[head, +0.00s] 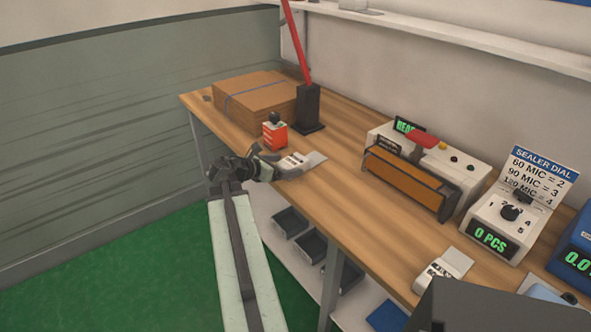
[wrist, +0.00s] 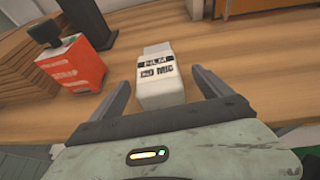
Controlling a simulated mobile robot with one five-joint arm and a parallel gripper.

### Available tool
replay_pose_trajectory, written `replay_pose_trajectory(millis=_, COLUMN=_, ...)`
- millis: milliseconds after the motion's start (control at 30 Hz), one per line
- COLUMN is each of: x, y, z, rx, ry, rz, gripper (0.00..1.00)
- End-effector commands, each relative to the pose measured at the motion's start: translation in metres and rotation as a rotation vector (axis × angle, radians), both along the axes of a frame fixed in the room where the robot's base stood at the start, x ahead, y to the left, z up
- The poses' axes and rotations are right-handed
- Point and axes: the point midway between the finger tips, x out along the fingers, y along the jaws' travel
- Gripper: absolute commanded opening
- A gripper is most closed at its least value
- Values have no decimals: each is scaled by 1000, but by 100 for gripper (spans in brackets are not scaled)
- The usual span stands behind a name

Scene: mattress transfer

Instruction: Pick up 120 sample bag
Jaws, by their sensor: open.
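The sample bag, a small white packet with a dark label reading about "120 MIC", lies on the wooden bench (head: 345,210). In the wrist view the bag (wrist: 160,92) sits between the two fingers of my gripper (wrist: 161,78), with a gap on each side. In the head view the bag (head: 296,161) lies just beyond my gripper (head: 275,165), near the bench's front edge. My gripper is open and holds nothing. Its own fingers are hard to make out in the head view.
An orange-red box with a black knob (head: 274,132) stands close by; it also shows in the wrist view (wrist: 75,65). Behind are a brown carton stack (head: 250,98) and a black post (head: 308,108). The sealer (head: 410,180) and another white packet (head: 440,270) are rightward.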

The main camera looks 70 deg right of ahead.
Motion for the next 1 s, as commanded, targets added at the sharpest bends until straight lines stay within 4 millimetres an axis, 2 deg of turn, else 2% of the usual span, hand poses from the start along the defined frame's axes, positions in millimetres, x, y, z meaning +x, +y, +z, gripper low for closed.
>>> replay_pose_trajectory(millis=167, x=-3, y=-7, z=-5, rx=1, ry=-1, rz=-1, gripper=89)
replay_pose_trajectory(millis=433, x=-20, y=-42, z=-24, rx=0, ry=-2, rz=-2, gripper=89)
replay_pose_trajectory(millis=633, x=-22, y=-44, z=-22, rx=0, ry=-2, rz=-1, gripper=89)
replay_pose_trajectory(millis=667, x=-22, y=-44, z=-22, rx=0, ry=-2, rz=-1, gripper=86)
replay_pose_trajectory(millis=900, x=-22, y=-43, z=-22, rx=0, ry=-2, rz=-2, gripper=20)
replay_pose_trajectory(millis=1000, x=-22, y=-43, z=-22, rx=0, ry=-2, rz=-2, gripper=18)
